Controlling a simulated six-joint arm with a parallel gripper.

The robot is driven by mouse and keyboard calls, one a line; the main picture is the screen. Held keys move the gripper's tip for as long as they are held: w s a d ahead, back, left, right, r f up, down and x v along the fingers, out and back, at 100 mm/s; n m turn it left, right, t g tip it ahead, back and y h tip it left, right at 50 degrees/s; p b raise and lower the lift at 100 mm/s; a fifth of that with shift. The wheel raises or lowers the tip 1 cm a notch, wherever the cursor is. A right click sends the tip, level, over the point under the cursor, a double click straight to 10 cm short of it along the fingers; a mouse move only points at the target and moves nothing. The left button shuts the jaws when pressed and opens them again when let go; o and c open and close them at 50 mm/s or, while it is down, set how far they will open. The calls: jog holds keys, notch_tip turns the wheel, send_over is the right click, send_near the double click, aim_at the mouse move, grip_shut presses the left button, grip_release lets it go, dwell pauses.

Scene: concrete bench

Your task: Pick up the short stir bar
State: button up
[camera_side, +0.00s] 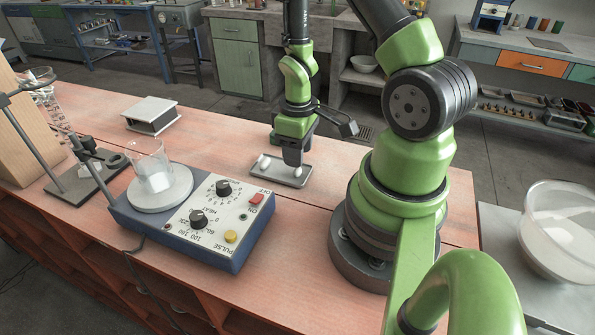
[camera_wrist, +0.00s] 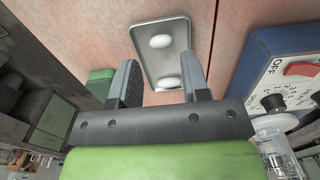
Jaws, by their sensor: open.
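A shallow grey metal tray (camera_side: 293,183) lies on the bench and holds two small white bars. In the wrist view, one white bar (camera_wrist: 160,41) lies toward the far end of the tray (camera_wrist: 180,24). My gripper (camera_side: 292,160) is above the tray in the side view. In the wrist view my gripper (camera_wrist: 158,62) has its fingers apart, with nothing held between them.
A blue hotplate stirrer (camera_side: 235,222) with a glass beaker (camera_side: 152,165) stands left of the tray. A small metal box (camera_side: 151,113) sits behind. A clear bowl (camera_side: 560,220) is at the right. The bench around the tray is mostly free.

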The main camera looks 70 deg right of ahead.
jog(key=shift+a+f, duration=0.1)
jog(key=shift+f, duration=2)
jog(key=c, duration=0.7)
notch_tip(320, 180, up, 10)
